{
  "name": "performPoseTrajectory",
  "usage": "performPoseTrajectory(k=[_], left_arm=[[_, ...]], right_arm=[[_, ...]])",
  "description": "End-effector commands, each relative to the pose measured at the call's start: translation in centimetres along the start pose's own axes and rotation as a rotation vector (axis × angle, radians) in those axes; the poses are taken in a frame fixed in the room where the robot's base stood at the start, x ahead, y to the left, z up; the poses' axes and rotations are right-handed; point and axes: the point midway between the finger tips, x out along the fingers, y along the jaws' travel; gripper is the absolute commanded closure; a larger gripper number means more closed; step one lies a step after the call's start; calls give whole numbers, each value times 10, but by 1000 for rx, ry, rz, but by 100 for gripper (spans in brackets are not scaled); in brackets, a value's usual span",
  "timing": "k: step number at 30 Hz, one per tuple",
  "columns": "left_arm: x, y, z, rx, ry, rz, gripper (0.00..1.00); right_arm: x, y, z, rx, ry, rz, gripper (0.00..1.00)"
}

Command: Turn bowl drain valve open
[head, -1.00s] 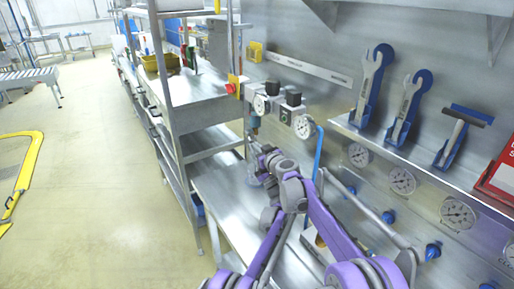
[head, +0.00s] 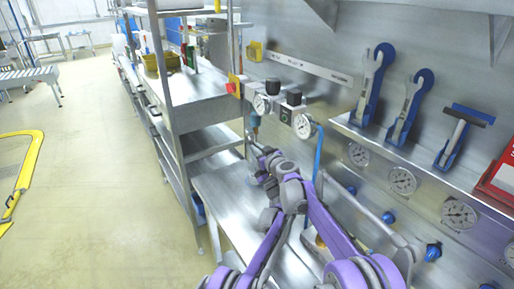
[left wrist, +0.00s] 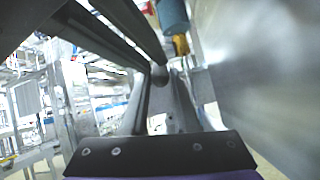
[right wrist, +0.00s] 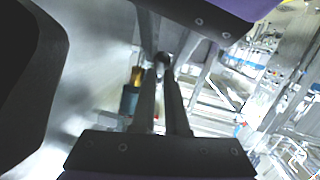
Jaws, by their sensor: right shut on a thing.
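A filter bowl (head: 254,120), teal with a brass-coloured lower end, hangs under the gauge assembly on the back wall. It also shows in the left wrist view (left wrist: 173,15) and, upside down, in the right wrist view (right wrist: 130,100). Both purple arms reach to just below it. My right gripper (right wrist: 163,62) is shut on a small dark round part beside the brass end; I cannot tell whether this is the drain valve itself. My left gripper (left wrist: 160,76) is close to the same spot; its jaw gap is unclear. The arms hide most of this area in the head view.
Gauges (head: 305,126) and black knobs (head: 293,97) sit close above the arms. A steel bench (head: 225,195) lies below. Wrenches in blue holders (head: 405,120) and a hammer (head: 459,130) are on the right ledge. A shelf rack (head: 172,100) stands at left.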

Motion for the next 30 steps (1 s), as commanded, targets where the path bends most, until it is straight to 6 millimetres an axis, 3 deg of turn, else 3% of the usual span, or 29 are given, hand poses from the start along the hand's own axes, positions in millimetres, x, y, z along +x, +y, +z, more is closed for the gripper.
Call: performPoseTrajectory(k=[1,6,15,20,25,30], left_arm=[[-17,-3,14,-5,-28,12,43],[-46,-4,8,-10,-21,8,43],[-75,-2,1,-14,-5,7,43],[-71,12,-8,-106,70,40,43],[-52,56,-25,-364,269,165,43],[-28,103,-26,-539,433,265,43]], right_arm=[[4,1,4,-9,-1,7,100],[4,2,2,-11,-2,9,100],[3,0,1,-4,0,5,100],[3,0,2,-2,-1,4,100],[3,-1,1,-2,0,3,100],[3,0,0,-1,0,3,100]])
